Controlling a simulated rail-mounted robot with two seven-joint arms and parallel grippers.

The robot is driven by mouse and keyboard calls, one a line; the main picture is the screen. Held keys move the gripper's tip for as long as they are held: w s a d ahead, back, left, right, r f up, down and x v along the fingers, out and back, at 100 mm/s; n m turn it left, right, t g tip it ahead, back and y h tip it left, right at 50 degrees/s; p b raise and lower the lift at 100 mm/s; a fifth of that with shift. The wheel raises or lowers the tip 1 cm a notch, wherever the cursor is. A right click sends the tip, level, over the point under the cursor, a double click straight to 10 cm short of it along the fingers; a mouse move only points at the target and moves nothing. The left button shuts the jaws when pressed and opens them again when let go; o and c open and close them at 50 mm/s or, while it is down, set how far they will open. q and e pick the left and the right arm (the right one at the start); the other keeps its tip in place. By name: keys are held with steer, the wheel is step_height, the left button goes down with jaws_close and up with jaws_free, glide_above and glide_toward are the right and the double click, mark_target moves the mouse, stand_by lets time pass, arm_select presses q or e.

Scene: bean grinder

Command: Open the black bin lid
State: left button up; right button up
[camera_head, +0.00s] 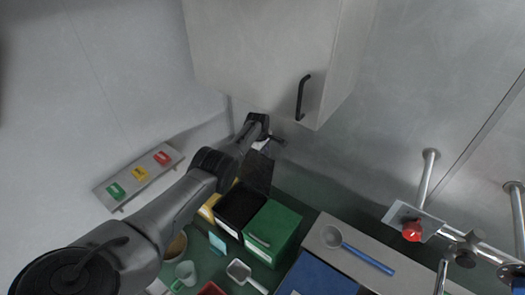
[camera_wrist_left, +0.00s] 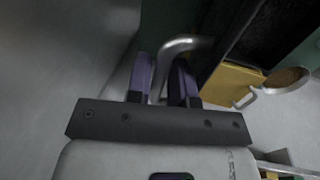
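The black bin (camera_head: 238,212) stands in a row between a yellow bin (camera_head: 209,207) and a green bin (camera_head: 277,222). Its top is open and its dark lid (camera_head: 259,172) stands raised at the back. My left gripper (camera_head: 268,141) is at the lid's upper end, partly hidden by my arm. In the left wrist view, a bent metal handle (camera_wrist_left: 187,42) passes between the two fingers of the left gripper (camera_wrist_left: 160,78), which appear closed against it. The dark lid (camera_wrist_left: 268,28) shows beside it. My right gripper is not in view.
A cabinet (camera_head: 262,50) with a black handle (camera_head: 302,97) hangs just above my left gripper. A button panel (camera_head: 140,176) is at left.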

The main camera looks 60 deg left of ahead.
arm_select(q)
steer(key=shift+r, duration=0.15)
step_height(320, 180, up, 7)
steer(key=s+p, duration=0.1)
steer(key=p, duration=0.3)
steer(key=shift+d, duration=0.25)
steer(key=shift+s, duration=0.1)
stand_by(0.5)
steer(key=shift+r, duration=0.1)
